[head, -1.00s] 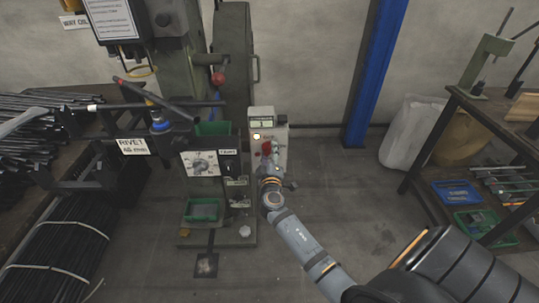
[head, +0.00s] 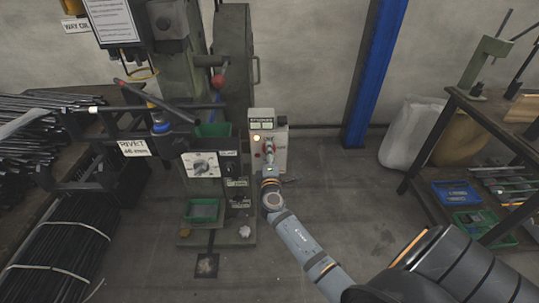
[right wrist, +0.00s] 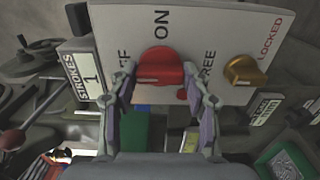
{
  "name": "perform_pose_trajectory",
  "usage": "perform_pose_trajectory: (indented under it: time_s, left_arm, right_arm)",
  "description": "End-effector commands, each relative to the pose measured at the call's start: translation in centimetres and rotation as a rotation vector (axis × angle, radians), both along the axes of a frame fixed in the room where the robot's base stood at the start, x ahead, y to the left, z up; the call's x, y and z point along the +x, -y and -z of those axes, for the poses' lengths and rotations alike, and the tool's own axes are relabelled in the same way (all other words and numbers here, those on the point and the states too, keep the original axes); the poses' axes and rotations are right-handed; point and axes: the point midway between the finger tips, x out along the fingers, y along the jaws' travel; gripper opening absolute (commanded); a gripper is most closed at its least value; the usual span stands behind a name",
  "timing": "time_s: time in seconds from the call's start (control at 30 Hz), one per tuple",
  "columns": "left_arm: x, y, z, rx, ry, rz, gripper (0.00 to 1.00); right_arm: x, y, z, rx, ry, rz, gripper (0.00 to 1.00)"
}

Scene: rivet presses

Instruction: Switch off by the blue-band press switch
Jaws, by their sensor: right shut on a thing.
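The pale switch box (head: 281,154) stands beside the green press (head: 233,70), with a lit lamp (head: 257,138) on its face. In the right wrist view its white plate carries a red knob (right wrist: 158,66) and a brass knob (right wrist: 243,71). ON, a partly hidden word ending in FF, FREE and LOCKED are printed around them. My right gripper (head: 268,152) is at the box face; in the wrist view its two fingers (right wrist: 160,80) are shut on the red knob from either side. The knob's exact setting is hard to tell. A blue band (head: 161,127) shows on the press at left. My left gripper is not in view.
A rivet sign (head: 134,148), dark rods and a bench crowd the left. A green tray (head: 203,211) sits at the press base. A blue post (head: 374,75) and a shelf with blue (head: 456,192) and green trays stand at right.

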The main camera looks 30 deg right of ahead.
Motion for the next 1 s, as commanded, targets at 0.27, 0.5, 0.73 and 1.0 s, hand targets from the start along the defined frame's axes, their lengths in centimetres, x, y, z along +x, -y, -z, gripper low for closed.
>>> perform_pose_trajectory:
  time_s: [0.27, 0.5, 0.73, 1.0]
  left_arm:
    - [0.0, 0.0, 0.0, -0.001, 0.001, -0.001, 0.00]
    - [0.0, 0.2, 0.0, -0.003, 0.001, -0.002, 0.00]
    - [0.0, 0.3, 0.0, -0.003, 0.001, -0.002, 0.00]
    - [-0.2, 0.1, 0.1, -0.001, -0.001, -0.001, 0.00]
  right_arm:
    - [0.0, 0.0, 0.1, -0.007, -0.006, -0.001, 0.17]
    - [0.0, 0.0, 0.1, -0.007, -0.006, -0.001, 0.61]
    - [0.0, 0.0, 0.1, -0.005, -0.005, -0.001, 0.72]
    - [-1.1, -0.7, 0.2, -0.003, -0.007, -0.001, 0.72]
